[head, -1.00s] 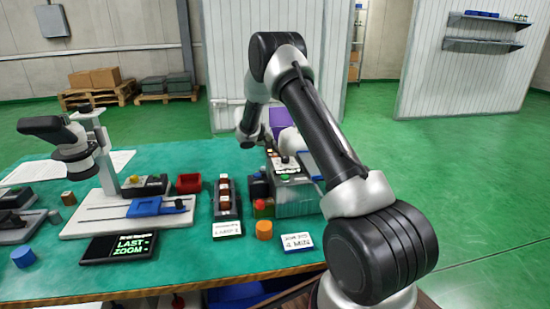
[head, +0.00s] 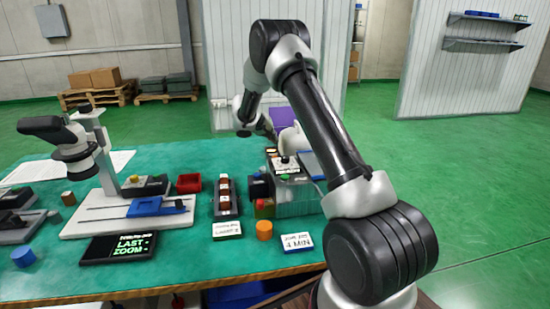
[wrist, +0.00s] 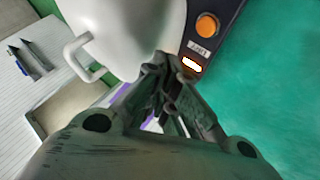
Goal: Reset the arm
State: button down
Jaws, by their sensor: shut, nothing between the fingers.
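My gripper (wrist: 165,68) is shut and empty in the wrist view. Its fingertips are close together in front of a white rounded vessel (wrist: 125,30) with a loop handle. I cannot tell whether they touch it. In the head view my arm bends up over the right side of the green table (head: 185,262), and its wrist end is beyond the boxy device (head: 292,198). The gripper itself is not clear there.
The wrist view shows a dark panel (wrist: 222,12) with an orange button, and pens (wrist: 30,60) on lined paper. On the table stand a microscope-like stand (head: 105,150), a blue block (head: 146,206), a red tray (head: 188,183) and an orange cylinder (head: 264,230).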

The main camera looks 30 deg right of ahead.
jog(key=s+a+r+g+y, duration=0.1)
jog(key=s+a+r+y, duration=0.1)
jog(key=s+r, duration=2.1)
jog(key=s+a+n+y, duration=0.1)
jog(key=s+a+y, duration=0.1)
jog(key=s, duration=0.8)
jog(key=s+a+f+n+y, duration=0.1)
jog(key=s+a, duration=0.4)
jog(key=s, duration=0.5)
jog(key=s+a+f+n+t+y, duration=0.1)
jog(key=s+a+y, duration=0.2)
jog(key=s, duration=0.7)
jog(key=shift+s+a+f+n, duration=0.25)
jog(key=shift+a+n, duration=0.15)
jog(key=shift+a, duration=0.1)
jog(key=shift+d, duration=0.1)
